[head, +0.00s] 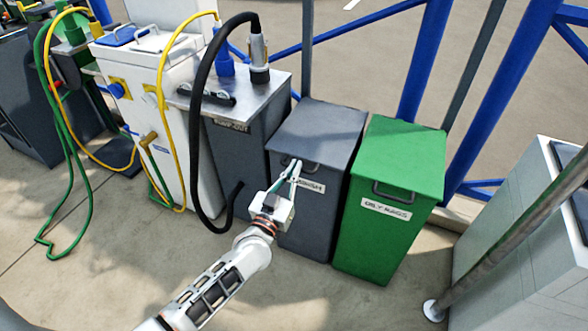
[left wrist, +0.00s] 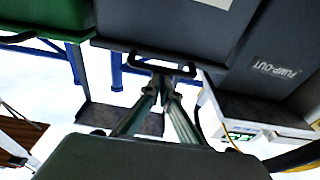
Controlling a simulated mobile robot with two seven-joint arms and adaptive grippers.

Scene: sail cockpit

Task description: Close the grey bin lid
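The grey bin (head: 308,219) stands between the pump-out cabinet and a green bin. Its grey lid (head: 322,127) lies over the top and looks flat; I cannot tell whether a small gap remains. A dark handle is on its front edge, clear in the left wrist view (left wrist: 184,70). My left gripper (head: 296,163) is at this handle, with its fingers brought together. In the left wrist view its fingertips (left wrist: 162,75) meet at the handle bar, apparently touching it, with nothing visible between them. My right gripper is not in view.
The green bin (head: 388,232) stands close on the right with its lid down. The pump-out cabinet (head: 240,150) and a black hose (head: 197,130) are close on the left. A pale box (head: 515,265) and a slanted pole (head: 510,240) are at the right. Blue rails (head: 425,60) run behind.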

